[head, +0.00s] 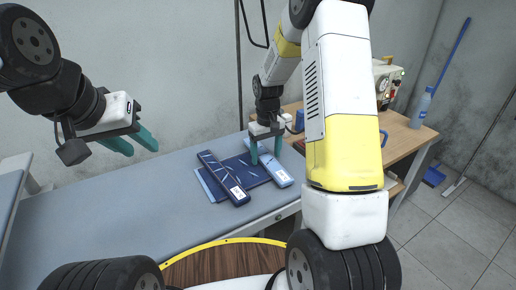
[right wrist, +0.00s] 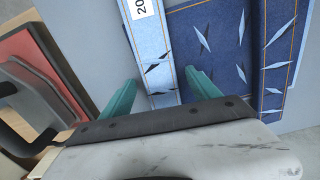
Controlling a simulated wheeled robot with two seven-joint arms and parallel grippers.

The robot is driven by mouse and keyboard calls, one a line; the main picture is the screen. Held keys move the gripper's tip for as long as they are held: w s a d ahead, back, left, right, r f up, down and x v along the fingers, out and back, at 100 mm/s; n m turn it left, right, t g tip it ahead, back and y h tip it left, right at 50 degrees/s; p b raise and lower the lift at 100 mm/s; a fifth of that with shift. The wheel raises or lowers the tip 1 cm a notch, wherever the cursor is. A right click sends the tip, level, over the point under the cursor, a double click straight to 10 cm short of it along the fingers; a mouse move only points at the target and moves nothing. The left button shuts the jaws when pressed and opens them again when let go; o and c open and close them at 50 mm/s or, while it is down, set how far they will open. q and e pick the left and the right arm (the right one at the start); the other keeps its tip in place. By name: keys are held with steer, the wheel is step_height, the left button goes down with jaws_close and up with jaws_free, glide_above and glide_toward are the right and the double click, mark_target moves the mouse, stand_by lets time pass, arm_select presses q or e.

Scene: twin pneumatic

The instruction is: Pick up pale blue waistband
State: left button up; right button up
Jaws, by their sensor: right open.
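The pale blue waistband (head: 276,170) is a long folded denim strip with a white label, lying on the right part of the grey-blue table. It also shows in the right wrist view (right wrist: 151,55). My right gripper (head: 265,150) is open above its far end. In the right wrist view its teal fingers (right wrist: 160,95) stand on either side of the strip, with a gap visible on the right side. Whether they touch it I cannot tell. My left gripper (head: 132,142) is open and empty, raised over the left part of the table.
A dark blue waistband (head: 222,178) with a label lies left of the pale one, and dark blue denim (head: 247,171) lies between them. A wooden table (head: 405,138) with a sewing machine (head: 386,82) and bottle (head: 421,107) stands right. The left table area is clear.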

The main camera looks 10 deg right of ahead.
steer(key=shift+c, duration=0.2)
steer(key=c, duration=1.5)
steer(key=shift+o, duration=0.2)
steer(key=shift+r, duration=0.1)
